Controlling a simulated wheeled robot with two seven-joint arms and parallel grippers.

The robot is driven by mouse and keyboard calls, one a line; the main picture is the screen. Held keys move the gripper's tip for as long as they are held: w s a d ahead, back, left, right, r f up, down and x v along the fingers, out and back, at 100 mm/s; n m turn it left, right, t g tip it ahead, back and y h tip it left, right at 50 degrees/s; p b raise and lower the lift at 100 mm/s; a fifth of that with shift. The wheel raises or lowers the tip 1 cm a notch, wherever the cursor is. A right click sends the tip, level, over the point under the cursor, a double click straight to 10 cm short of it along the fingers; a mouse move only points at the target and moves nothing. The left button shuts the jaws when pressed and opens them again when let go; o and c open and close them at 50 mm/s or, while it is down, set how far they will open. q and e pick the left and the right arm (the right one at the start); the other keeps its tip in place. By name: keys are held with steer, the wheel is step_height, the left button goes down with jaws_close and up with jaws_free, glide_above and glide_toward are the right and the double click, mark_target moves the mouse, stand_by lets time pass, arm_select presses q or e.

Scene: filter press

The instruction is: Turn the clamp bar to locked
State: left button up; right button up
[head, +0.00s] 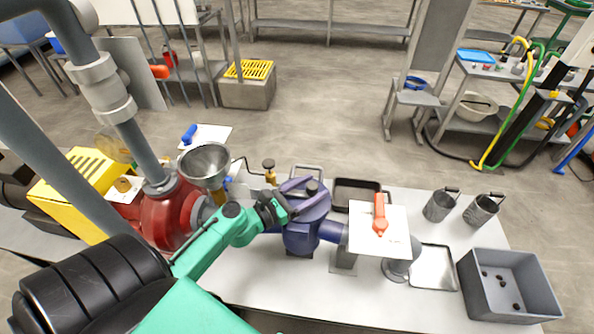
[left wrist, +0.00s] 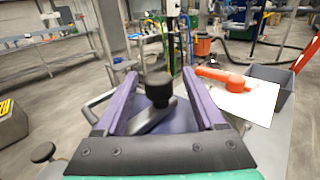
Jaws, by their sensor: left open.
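A blue press body (head: 300,233) stands on the white table, with a round blue top. A grey bar (left wrist: 153,116) with a black knob (left wrist: 158,90) lies across that top in the left wrist view; it looks like the clamp bar. The knob also shows in the head view (head: 312,187). My left gripper (head: 317,190) has purple fingers and is open over the top. In the left wrist view the fingers (left wrist: 160,77) stand on either side of the knob, with gaps on both sides. Part of the bar is hidden by the gripper. My right gripper is not in view.
A red-orange handle (head: 379,214) lies on a white plate (head: 362,240) right of the press. A red machine with a metal funnel (head: 205,163) stands at left. Two metal cups (head: 440,205), a tray (head: 433,268) and a grey bin (head: 510,310) stand at right.

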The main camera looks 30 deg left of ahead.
arm_select(q)
steer(key=b+v, duration=0.4)
steer(key=v, duration=1)
